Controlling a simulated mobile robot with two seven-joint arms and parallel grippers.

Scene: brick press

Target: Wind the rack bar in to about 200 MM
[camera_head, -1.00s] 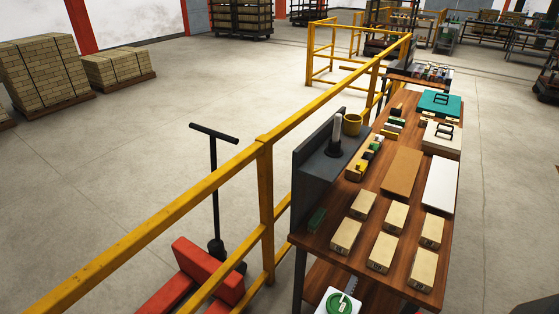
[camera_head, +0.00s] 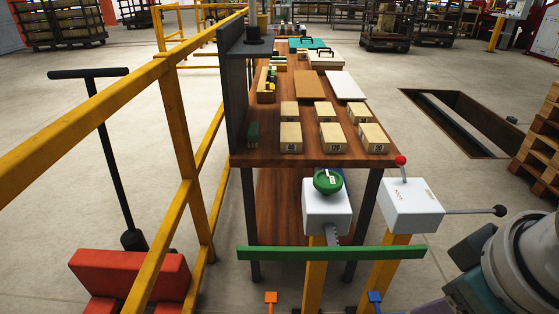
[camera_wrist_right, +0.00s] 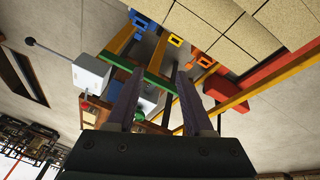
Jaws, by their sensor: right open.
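The green rack bar (camera_head: 330,253) lies level across the front of the yellow posts, with a toothed grey rack (camera_head: 332,235) behind it. A green handwheel (camera_head: 328,182) sits on top of a white box (camera_head: 326,215) above the rack. I cannot read a distance in MM here. In the right wrist view the bar (camera_wrist_right: 155,76) crosses diagonally beyond my right gripper (camera_wrist_right: 160,76). Its two dark fingers are apart, with nothing seen held between them. In the head view only part of my right arm shows, at the lower right. My left gripper is not in view.
A second white box (camera_head: 412,207) carries a red-knobbed lever (camera_head: 401,163) and a black-knobbed lever (camera_head: 500,210). A wooden table (camera_head: 240,160) with bricks stands behind. Yellow railing (camera_head: 175,130) runs along the left. A floor pit (camera_head: 460,122) lies at right.

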